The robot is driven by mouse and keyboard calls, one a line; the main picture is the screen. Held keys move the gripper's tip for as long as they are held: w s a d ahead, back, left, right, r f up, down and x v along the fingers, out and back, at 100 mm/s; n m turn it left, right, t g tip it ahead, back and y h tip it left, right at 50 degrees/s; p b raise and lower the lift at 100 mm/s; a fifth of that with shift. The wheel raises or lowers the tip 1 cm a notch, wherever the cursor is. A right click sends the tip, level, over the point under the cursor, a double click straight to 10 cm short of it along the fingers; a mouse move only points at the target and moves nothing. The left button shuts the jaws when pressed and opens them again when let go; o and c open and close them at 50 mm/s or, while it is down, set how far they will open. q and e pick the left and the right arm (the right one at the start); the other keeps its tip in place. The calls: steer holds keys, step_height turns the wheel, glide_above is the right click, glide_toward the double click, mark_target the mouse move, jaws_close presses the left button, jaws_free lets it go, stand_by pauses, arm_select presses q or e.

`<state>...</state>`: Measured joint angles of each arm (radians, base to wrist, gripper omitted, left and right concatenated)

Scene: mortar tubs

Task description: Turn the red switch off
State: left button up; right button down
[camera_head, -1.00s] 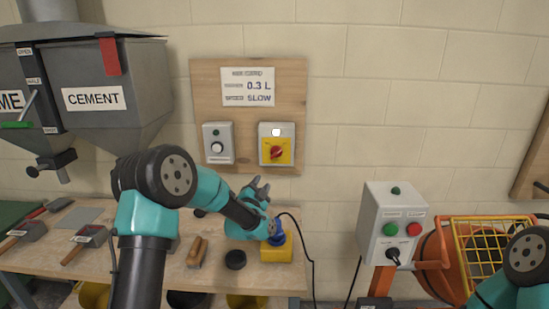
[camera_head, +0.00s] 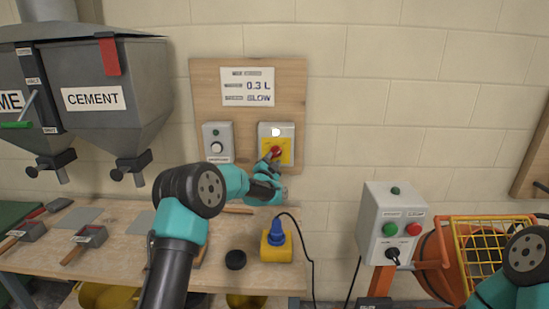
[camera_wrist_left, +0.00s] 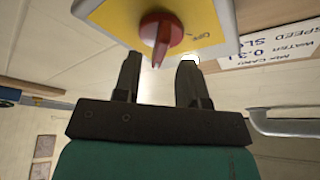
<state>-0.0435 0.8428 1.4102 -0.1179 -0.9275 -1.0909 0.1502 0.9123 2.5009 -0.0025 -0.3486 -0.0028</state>
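The red switch (camera_head: 276,152) is a knob on a yellow plate (camera_head: 287,158) on the front of a grey box, below a bright white lamp (camera_head: 276,132). In the left wrist view the knob (camera_wrist_left: 160,32) shows close up, with the word OFF printed to its right. My left gripper (camera_head: 268,160) is right at the switch in the head view. In the left wrist view its two fingers (camera_wrist_left: 159,66) are apart, with the knob's lower end at the gap between their tips. Whether they touch it I cannot tell. My right gripper is out of view.
A second grey box with a round knob (camera_head: 216,147) sits left of the switch on the wooden board (camera_head: 208,95). A control box (camera_head: 390,222) stands right.

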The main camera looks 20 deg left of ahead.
mark_target(276, 153)
arm_select(q)
steer(key=shift+x, duration=1.4)
jaws_close()
